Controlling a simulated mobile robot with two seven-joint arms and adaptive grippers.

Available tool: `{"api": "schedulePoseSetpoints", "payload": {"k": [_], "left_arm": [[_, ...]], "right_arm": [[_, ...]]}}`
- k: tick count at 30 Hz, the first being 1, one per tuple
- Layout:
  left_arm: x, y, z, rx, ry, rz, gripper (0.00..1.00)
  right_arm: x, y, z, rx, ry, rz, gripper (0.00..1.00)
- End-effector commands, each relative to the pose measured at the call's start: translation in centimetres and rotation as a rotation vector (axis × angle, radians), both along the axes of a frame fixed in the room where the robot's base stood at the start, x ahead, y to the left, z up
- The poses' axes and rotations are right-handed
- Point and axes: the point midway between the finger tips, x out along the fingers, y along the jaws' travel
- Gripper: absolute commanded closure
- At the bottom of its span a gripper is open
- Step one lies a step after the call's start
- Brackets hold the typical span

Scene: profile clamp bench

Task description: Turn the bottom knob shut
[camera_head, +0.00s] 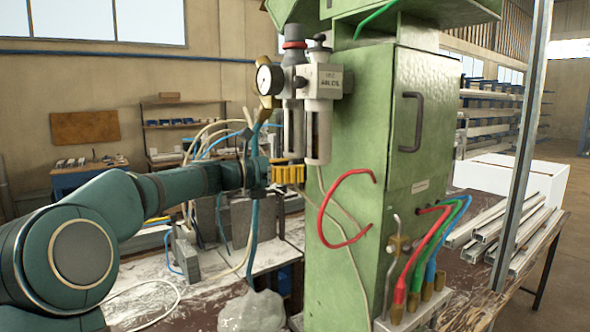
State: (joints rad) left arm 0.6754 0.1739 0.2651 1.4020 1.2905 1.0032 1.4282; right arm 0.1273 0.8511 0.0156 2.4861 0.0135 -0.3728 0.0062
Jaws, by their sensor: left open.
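My left arm comes in from the left and its gripper (287,173) is just below and left of the clear bowls of the air unit (318,125). The gripper is open; a yellow ribbed part shows at its end, and its fingertips are hard to make out. I cannot tell if it touches anything. The air unit has a red and black knob (294,46) and a smaller black knob (320,44) on top. A brass valve (398,244) with a bent metal handle sits low on the green cabinet (386,130). I cannot tell which is the bottom knob. My right gripper is not in view.
A pressure gauge (269,80) sits left of the air unit. A red hose (322,222) loops out from the cabinet, and coloured hoses hang at its lower right. Metal profiles (508,232) lie on the bench at right. Grey blocks (215,219) stand behind my arm.

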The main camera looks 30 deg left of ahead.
Motion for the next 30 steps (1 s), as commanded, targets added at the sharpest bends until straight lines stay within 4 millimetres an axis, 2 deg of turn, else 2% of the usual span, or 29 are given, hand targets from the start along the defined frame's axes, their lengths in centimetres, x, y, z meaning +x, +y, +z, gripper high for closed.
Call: {"api": "schedulePoseSetpoints", "payload": {"k": [11,12,14,15,17,30], "left_arm": [[0.5,-0.36,0.02,-0.001,-0.001,0.0,0.41],[0.49,-0.35,0.03,-0.001,-0.001,0.0,0.46],[0.48,-0.36,0.02,-0.001,-0.001,0.0,0.67],[0.48,-0.34,0.02,-0.001,-0.001,0.0,0.81],[0.48,-0.34,0.02,-0.001,-0.001,0.0,1.0],[0.42,-0.44,-0.06,0.0,-0.002,0.058,1.0]], "right_arm": [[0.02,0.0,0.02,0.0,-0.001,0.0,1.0],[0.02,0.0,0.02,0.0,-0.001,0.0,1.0],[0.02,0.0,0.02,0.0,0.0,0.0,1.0],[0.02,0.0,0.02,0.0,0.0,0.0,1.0],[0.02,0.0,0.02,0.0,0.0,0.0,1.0],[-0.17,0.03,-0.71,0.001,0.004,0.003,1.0]]}}
